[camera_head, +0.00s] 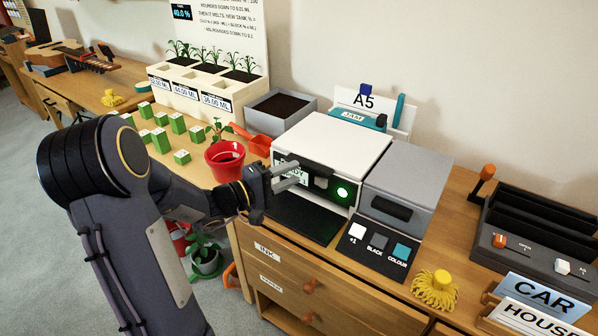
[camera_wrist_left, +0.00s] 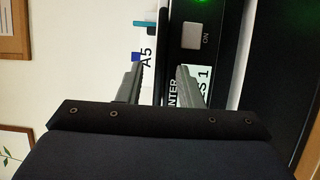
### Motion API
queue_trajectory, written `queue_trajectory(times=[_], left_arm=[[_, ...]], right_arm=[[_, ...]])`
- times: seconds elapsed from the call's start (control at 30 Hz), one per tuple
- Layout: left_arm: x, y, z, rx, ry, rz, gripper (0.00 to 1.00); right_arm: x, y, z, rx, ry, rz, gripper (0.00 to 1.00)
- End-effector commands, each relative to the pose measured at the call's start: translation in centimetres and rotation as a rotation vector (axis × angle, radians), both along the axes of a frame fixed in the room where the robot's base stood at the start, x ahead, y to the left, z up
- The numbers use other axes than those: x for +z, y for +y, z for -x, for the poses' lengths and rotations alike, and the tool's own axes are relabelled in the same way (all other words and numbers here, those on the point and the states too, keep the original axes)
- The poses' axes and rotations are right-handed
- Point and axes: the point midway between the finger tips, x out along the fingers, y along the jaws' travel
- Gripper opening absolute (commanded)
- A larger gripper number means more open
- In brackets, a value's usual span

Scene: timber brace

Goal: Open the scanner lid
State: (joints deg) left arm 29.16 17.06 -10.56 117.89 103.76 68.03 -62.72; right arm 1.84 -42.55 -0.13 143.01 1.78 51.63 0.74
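The white printer (camera_head: 335,140) stands on the wooden cabinet in the middle of the head view, its flat white top lying closed. I take this top to be the scanner lid. A dark strip runs along its front edge. A green light (camera_head: 343,192) glows on the front; it also shows in the left wrist view (camera_wrist_left: 203,3), above a grey ON button (camera_wrist_left: 197,37). My left gripper (camera_head: 295,173) is in front of the printer's upper left front, fingers apart and empty. Its fingers (camera_wrist_left: 160,75) point at the printer in the left wrist view. My right gripper is not in view.
A grey unit (camera_head: 405,180) with a dark handle adjoins the printer on the right, above buttons (camera_head: 378,242). A red pot (camera_head: 225,160) and orange scoop (camera_head: 255,140) stand left. A yellow tassel (camera_head: 436,290) lies front right.

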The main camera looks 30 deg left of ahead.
Motion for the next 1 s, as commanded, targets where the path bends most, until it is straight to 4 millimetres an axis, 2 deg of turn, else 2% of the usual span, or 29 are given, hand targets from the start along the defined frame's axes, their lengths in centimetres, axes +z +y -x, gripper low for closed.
queue_trajectory(times=[0.2, 0.53, 0.57, 0.8, 1.0], left_arm=[[0.1, -1.3, -2.4, -0.003, 0.000, -0.001, 0.33], [0.0, -1.5, -2.9, -0.001, 0.001, 0.000, 0.33], [0.0, -1.5, -2.8, -0.001, 0.001, 0.000, 0.31], [0.0, -1.5, -2.8, -0.001, 0.001, 0.000, 0.00], [0.0, -1.5, -2.8, -0.001, 0.001, 0.000, 0.00]], right_arm=[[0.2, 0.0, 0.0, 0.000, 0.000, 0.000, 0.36], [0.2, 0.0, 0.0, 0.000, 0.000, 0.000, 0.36], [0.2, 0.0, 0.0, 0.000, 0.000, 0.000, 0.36], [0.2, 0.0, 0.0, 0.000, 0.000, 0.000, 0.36], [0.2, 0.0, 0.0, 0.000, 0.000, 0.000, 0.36]])
